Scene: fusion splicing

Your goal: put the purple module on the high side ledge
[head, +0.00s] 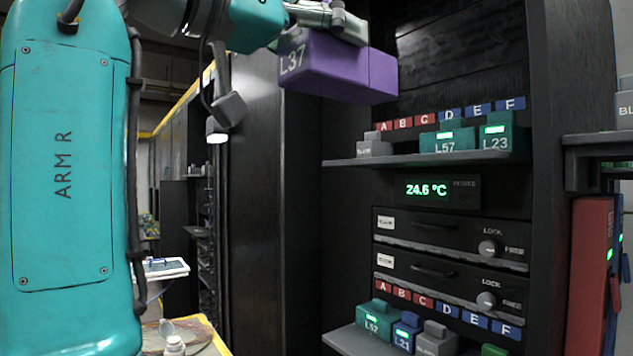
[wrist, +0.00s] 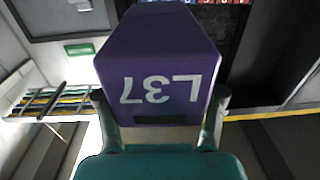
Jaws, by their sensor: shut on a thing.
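The purple module (head: 325,68), marked L37, is held up in the air in front of the rack's upper opening. My gripper (head: 335,22) is shut on it from above in the head view. In the wrist view the purple module (wrist: 165,60) sits between the two fingers of my gripper (wrist: 160,120), its L37 label upside down. A high side ledge (head: 598,140) juts out at the right edge of the head view, lower than the module. A grey module (head: 625,105) stands on that ledge; the ledge's far end is cut off by the frame.
The upper rack shelf (head: 420,158) carries a small grey block (head: 375,147) and teal modules L57 (head: 447,140) and L23 (head: 505,138). A lower shelf (head: 350,340) holds several modules. A dark rack post (head: 570,70) stands between the upper shelf and the side ledge.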

